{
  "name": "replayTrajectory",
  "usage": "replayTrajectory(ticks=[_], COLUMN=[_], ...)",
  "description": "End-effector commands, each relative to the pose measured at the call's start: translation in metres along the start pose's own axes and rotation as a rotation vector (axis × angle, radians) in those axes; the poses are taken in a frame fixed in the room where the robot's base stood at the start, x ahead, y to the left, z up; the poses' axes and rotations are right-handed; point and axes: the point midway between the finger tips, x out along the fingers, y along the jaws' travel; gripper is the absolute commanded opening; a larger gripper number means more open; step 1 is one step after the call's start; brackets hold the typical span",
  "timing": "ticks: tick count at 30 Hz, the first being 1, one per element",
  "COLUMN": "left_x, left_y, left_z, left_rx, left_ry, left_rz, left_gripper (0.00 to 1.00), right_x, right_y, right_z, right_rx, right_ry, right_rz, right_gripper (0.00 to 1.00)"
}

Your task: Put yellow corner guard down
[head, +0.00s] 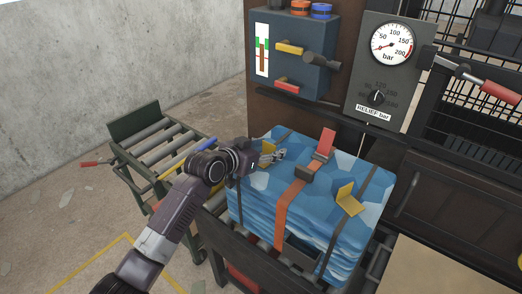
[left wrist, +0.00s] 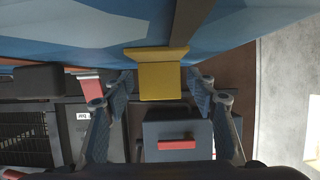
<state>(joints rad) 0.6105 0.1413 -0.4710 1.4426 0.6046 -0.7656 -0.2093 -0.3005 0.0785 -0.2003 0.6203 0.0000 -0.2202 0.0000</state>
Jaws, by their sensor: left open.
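A yellow corner guard (head: 268,147) sits on the top left edge of the blue wrapped bale (head: 285,150), partly hidden by my left gripper (head: 279,156). In the left wrist view the guard (left wrist: 160,82) rests against the bale's blue surface (left wrist: 75,30). It lies between the two spread fingers of my left gripper (left wrist: 161,88), with a gap visible on each side. The gripper is open and holds nothing. A second yellow corner guard (head: 349,200) sits on the bale's right edge. My right gripper is not in view.
An orange strap with a red-handled ratchet (head: 305,173) crosses the bale. A roller cart (head: 160,145) stands at the left. Behind are a blue-grey control box (head: 315,55) and a pressure gauge (head: 391,44).

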Motion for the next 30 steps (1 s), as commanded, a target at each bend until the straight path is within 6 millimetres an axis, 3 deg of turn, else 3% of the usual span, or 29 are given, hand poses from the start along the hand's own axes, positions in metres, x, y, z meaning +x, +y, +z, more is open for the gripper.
replayTrajectory(ticks=[5,21,30], left_x=[-0.018,-0.105,-0.119], left_y=[-0.001,-0.001,0.000], left_z=[0.002,0.001,0.001], left_rx=[0.002,0.002,0.000], left_ry=[0.000,0.000,-0.001], left_rz=[-0.001,-0.001,0.001], left_gripper=[0.52,0.52,0.52], right_x=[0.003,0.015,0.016], right_y=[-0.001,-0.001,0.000], right_z=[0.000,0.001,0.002], right_rx=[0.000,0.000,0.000], right_ry=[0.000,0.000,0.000], right_rz=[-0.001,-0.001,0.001], right_gripper=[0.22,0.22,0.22])
